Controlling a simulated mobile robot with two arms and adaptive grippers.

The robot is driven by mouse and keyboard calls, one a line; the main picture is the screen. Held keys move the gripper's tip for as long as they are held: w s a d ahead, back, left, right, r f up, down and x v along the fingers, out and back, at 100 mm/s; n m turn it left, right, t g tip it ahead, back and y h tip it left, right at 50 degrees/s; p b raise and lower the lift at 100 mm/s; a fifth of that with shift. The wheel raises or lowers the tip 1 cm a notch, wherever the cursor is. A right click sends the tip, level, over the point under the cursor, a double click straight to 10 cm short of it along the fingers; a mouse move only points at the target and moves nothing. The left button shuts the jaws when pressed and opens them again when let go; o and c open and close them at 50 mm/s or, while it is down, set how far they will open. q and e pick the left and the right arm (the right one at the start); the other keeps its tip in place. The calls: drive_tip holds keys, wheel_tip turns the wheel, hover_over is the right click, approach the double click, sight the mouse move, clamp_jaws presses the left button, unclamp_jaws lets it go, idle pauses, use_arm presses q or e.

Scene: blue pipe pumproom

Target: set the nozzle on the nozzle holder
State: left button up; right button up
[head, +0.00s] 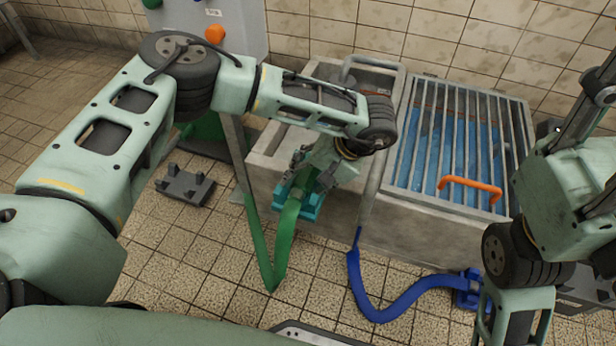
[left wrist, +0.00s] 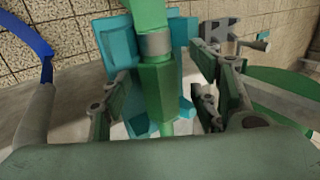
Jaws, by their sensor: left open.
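The green nozzle (left wrist: 157,88) stands between the teal plates of the nozzle holder (left wrist: 122,92) in the left wrist view, with a grey band near its top. In the head view the teal holder (head: 314,206) is at the front of the concrete tank, and the green hose (head: 284,236) hangs from it. My left gripper (head: 304,180) is at the holder. Its fingers (left wrist: 158,108) are open on both sides of the nozzle, with gaps visible. The nozzle's lower end is partly hidden.
The concrete tank (head: 425,226) has a barred grate (head: 455,125) over blue water, with an orange handle (head: 470,185). A blue hose (head: 385,312) runs to a blue fitting (head: 468,290) on the floor side. A dark grey bracket (head: 184,186) lies on the tiles at left.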

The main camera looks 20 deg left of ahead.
use_arm(q)
drive_tip(key=v, duration=1.2)
drive_tip(key=shift+d, duration=0.1)
